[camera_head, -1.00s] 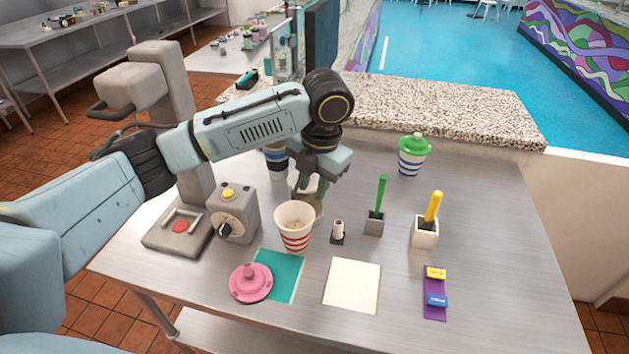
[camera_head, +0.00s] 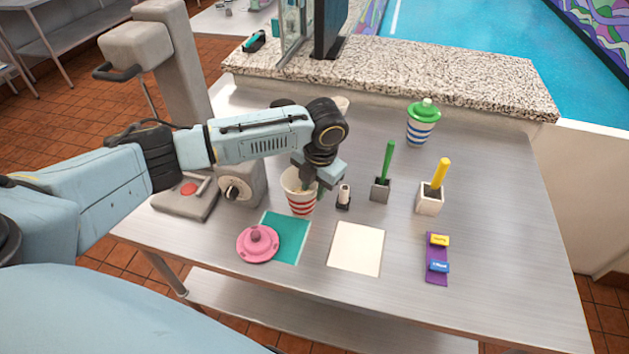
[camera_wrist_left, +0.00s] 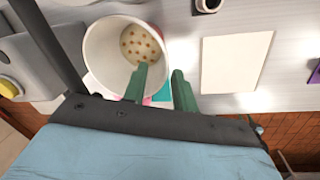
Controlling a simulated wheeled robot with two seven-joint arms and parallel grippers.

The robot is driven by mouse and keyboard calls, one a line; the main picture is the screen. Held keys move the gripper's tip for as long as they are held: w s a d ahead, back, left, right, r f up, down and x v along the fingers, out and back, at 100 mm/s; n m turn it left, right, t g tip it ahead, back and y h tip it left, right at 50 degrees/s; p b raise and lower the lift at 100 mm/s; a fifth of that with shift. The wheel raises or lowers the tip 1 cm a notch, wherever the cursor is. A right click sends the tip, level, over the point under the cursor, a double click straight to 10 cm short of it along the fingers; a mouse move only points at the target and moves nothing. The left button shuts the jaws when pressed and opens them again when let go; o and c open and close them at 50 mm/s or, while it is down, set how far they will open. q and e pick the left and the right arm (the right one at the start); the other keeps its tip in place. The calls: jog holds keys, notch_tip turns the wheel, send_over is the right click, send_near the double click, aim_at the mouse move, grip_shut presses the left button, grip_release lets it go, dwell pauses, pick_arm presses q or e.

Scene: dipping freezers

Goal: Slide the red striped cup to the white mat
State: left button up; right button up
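The red striped cup (camera_head: 301,206) stands upright on the metal table, just behind the teal mat. It holds something pale with brown-orange dots, seen in the left wrist view (camera_wrist_left: 100,48). The white mat (camera_head: 356,248) lies bare to the cup's front right, and also shows in the left wrist view (camera_wrist_left: 235,62). My left gripper (camera_head: 312,187) is low at the cup's right rim. In the left wrist view its green fingers (camera_wrist_left: 160,70) are apart, one over the cup's mouth and one outside the rim. Contact with the wall cannot be told. My right gripper is out of view.
The teal mat (camera_head: 291,238) with a pink lid (camera_head: 257,244) partly on it lies in front of the cup. A small dark holder (camera_head: 343,198) stands close right of the cup. Green (camera_head: 380,189) and yellow (camera_head: 429,202) tool holders stand further right. Bare table separates cup and white mat.

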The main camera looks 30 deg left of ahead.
pick_arm(q)
grip_shut()
jog(key=shift+d, duration=0.1)
jog(key=s+d+p, duration=0.2)
jog(key=d+p, duration=0.2)
jog(key=d, duration=0.7)
jog(key=shift+s+d, duration=0.2)
jog(key=shift+d, duration=0.15)
dwell(0.9)
